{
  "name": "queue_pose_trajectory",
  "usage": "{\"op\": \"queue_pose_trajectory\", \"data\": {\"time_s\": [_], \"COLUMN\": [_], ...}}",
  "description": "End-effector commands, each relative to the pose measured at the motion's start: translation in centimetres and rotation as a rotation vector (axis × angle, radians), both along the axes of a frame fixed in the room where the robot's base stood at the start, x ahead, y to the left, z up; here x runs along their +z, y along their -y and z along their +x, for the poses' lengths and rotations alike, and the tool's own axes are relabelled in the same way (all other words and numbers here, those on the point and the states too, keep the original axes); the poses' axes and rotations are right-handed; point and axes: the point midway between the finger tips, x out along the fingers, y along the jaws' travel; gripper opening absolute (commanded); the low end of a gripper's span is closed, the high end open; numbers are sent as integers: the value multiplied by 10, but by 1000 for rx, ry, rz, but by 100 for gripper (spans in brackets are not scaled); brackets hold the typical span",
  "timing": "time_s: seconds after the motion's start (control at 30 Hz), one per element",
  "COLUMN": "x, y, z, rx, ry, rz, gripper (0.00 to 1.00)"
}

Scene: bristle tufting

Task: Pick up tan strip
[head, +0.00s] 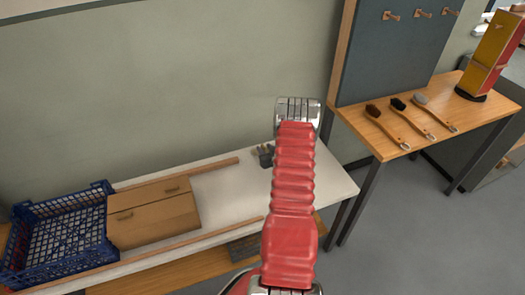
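No piece is clearly the tan strip. Two long, thin tan wooden strips lie on the white bench: one along the back (222,165), the other along the front edge (190,243). They run along the bench like rails, and I cannot tell whether either is loose. My red arm stands upright in the middle of the head view and hides part of the bench's right end. My gripper cannot be made out; it may be behind the arm.
A blue mesh crate (63,237) and a brown wooden box (153,212) stand at the left of the white bench (235,195). A small dark pronged item (265,156) is beside my arm. Several brushes (385,125) lie on the right wooden table (385,148), near a red-yellow block (490,55).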

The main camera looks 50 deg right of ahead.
Motion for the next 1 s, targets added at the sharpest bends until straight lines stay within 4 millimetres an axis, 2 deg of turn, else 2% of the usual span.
{"op": "queue_pose_trajectory", "data": {"time_s": [0.23,0.8,1.0], "x": [-9,-9,-9], "y": [11,11,11], "z": [17,18,18], "rx": [0,-1,0], "ry": [0,0,0], "rz": [0,0,0], "gripper": [31,31,17]}}
